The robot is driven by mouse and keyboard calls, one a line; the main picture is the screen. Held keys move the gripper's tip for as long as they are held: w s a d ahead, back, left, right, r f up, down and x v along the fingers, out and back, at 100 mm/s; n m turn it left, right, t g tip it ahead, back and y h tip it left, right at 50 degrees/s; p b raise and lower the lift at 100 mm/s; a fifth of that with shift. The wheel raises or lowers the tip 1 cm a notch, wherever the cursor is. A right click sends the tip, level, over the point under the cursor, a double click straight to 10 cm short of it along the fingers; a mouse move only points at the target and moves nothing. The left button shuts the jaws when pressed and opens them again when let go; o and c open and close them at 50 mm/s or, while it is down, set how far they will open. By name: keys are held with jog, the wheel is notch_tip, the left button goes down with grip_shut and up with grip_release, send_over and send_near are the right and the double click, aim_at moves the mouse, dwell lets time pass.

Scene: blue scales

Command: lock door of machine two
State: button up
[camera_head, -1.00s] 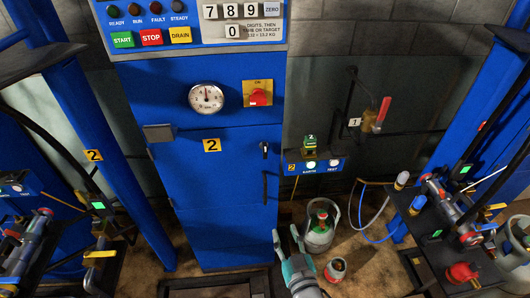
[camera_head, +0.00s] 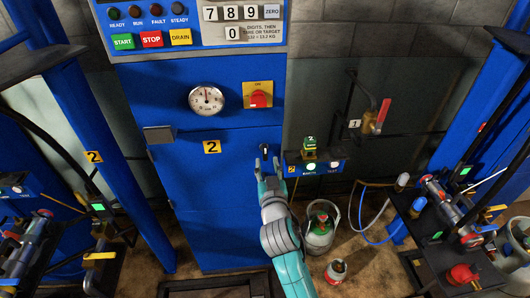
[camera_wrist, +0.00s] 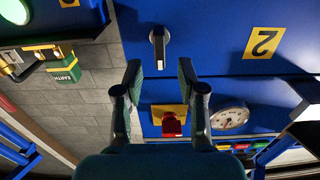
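The blue door (camera_head: 205,180) of machine two carries a yellow "2" label (camera_head: 212,147) and looks closed. A small lock lever (camera_head: 264,148) is at its upper right; in the wrist view the lever (camera_wrist: 159,48) is a metal and black piece, roughly in line with the door's vertical. My gripper (camera_head: 266,164) is in front of the door just below the lever. In the wrist view my gripper (camera_wrist: 159,75) is open and empty, with the lever beyond and between its fingertips. I see no contact. The door's pull handle is hidden behind my arm.
Above the door are a red switch (camera_head: 260,99) and a round gauge (camera_head: 207,99). A small scale panel (camera_head: 315,165) with a green block (camera_head: 309,146) stands close to the right of my gripper. Gas cylinders (camera_head: 320,230) stand on the floor at right.

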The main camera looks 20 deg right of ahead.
aim_at(265, 155)
jog(key=w, duration=0.4)
jog(key=w+d, duration=0.1)
jog(key=w, duration=0.1)
grip_shut()
